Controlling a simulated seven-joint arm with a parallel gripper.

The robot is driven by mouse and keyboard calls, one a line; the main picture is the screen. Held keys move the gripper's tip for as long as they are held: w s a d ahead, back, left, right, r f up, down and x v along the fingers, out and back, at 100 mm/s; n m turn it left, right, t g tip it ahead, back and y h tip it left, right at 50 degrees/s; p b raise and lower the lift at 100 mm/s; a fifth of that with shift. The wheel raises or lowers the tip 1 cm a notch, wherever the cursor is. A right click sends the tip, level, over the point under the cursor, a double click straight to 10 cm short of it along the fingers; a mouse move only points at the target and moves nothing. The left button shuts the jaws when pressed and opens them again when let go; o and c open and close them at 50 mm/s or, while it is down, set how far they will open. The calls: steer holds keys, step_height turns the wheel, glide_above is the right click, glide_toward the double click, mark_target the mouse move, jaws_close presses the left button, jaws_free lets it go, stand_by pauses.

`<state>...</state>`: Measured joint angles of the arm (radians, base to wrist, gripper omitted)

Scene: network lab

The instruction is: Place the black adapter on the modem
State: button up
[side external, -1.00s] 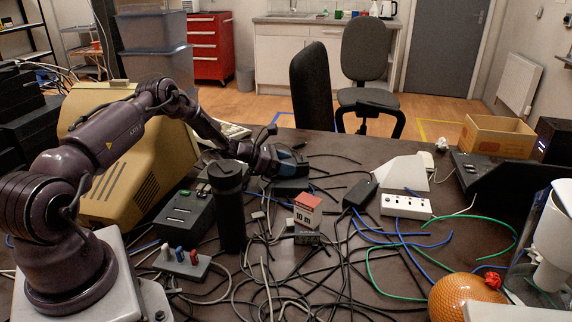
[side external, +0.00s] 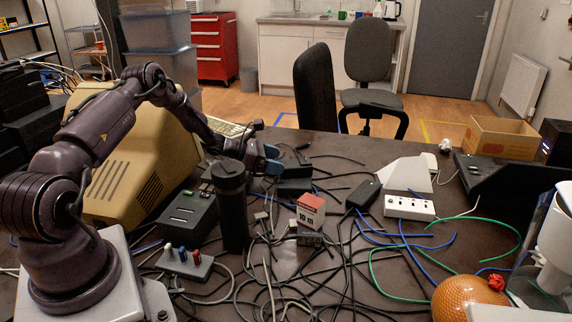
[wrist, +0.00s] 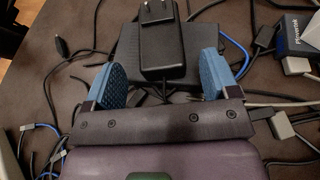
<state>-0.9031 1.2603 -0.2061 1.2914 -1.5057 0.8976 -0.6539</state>
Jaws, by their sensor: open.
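The black adapter (wrist: 161,48), a block with metal prongs, lies on the dark flat modem (wrist: 128,46) in the wrist view. In the side view the adapter (side external: 297,168) shows as a dark shape on top of the modem (side external: 294,187). My gripper (wrist: 160,76) is open, with one blue fingertip on each side of the adapter's near end and a gap to each. In the side view my gripper (side external: 268,160) is just left of the adapter; the arm and a black cylinder partly hide this area.
A black cylinder (side external: 231,205) stands upright in front of my gripper. A red and white box (side external: 310,211), a black power brick (side external: 363,194) and a white power strip (side external: 409,207) are to the right. Tangled cables cover the table. A beige monitor (side external: 135,175) stands at left.

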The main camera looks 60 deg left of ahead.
steer(key=shift+v, duration=1.1)
steer(key=s+d+r+m+g, duration=0.3)
steer(key=d+r+m+g, duration=0.1)
steer(key=d+r+m, duration=0.6)
steer(key=s+d+r+m+g, duration=0.4)
steer(key=d+r+m, duration=0.3)
steer(key=d+r, duration=0.5)
steer(key=s+d+r+m+y, duration=0.2)
steer(key=s+d+r+m, duration=0.1)
steer(key=s+m, duration=0.4)
steer(key=s+d+r+m+t+y, duration=0.1)
steer(key=s+d+r+m+y, duration=0.2)
steer(key=s+m, duration=0.4)
steer(key=s, duration=0.7)
steer(key=shift+d+m, duration=0.3)
steer(key=shift+d, duration=0.05)
